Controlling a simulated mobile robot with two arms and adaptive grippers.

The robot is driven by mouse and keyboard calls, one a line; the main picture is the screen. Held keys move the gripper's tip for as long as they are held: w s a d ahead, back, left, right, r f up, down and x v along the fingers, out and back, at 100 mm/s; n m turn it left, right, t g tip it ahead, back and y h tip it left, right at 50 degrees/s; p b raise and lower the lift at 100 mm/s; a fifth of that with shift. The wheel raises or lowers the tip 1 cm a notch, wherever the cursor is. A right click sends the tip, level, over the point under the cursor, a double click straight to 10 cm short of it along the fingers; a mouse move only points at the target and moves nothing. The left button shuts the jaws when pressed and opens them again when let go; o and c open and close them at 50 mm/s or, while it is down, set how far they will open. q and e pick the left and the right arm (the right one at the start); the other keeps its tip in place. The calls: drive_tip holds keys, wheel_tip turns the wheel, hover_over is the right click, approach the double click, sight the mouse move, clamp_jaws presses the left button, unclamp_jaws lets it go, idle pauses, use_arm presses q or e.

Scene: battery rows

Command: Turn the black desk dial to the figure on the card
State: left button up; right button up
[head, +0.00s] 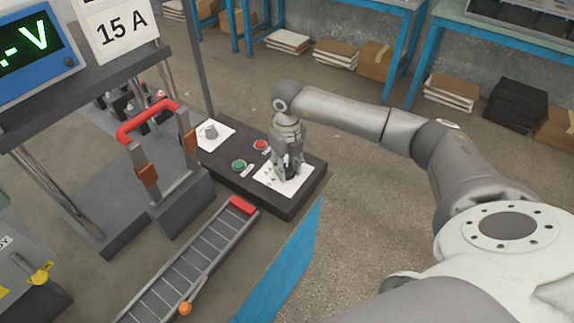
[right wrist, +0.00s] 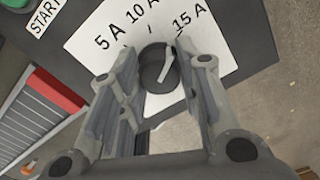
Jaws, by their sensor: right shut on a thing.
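The card (head: 122,30) at the upper left of the head view reads 15 A. The black dial (right wrist: 152,70) sits on a white scale plate (right wrist: 95,55) marked 5 A, 10 A and 15 A. Its pale pointer slants up and right, toward the 15 A side; I cannot tell whether it lines up exactly with that mark. My right gripper (head: 288,168) reaches down over the dial and is shut on it, with a finger (right wrist: 120,95) on each side in the wrist view. In the head view the gripper mostly hides the dial. My left gripper is out of view.
The dial's dark base (head: 310,185) also carries a red button (head: 261,145) and a green button (head: 239,165). Left of it stand a red-handled lever (head: 150,120) and a meter (head: 35,55) with a lit display. A ribbed slider track (head: 190,265) lies in front.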

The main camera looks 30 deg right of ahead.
sight(287, 167)
drive_tip(key=shift+m, duration=0.8)
drive_tip(key=o, duration=1.1)
drive_tip(key=shift+c, duration=0.2)
drive_tip(key=shift+r, duration=0.1)
wheel_tip(287, 167, up, 12)
